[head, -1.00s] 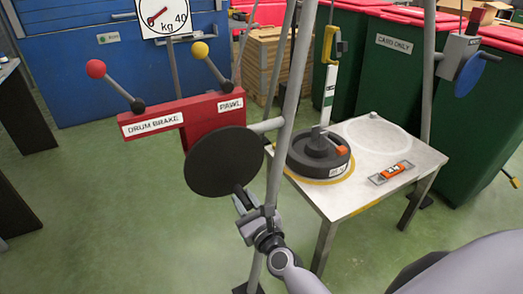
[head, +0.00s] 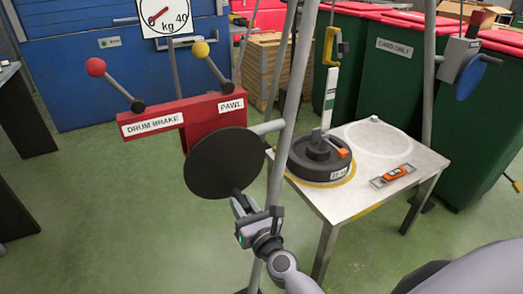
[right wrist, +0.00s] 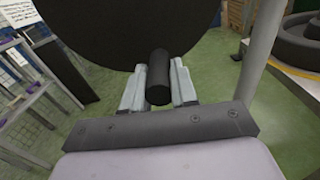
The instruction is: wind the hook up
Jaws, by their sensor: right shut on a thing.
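A black crank disc (head: 224,162) is mounted on the grey frame, with a short dark handle standing out near its lower edge. My right gripper (head: 243,206) is shut around this handle (right wrist: 158,80); in the right wrist view the fingers (right wrist: 158,88) lie on both sides of it. A yellow hook (head: 331,46) hangs at the upper middle, above a dark round weight (head: 320,160) on the table. A pale upright bar with a green mark (head: 329,92) stands between hook and weight. Whether hook and weight are joined is unclear. My left gripper is not in view.
A red bar labelled DRUM BRAKE and PAWL (head: 202,110) carries a red-knobbed and a yellow-knobbed lever. A kg dial (head: 165,17) is above it. The metal table (head: 350,205) holds an orange level (head: 394,173). A blue wheel (head: 471,78) is on the right post.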

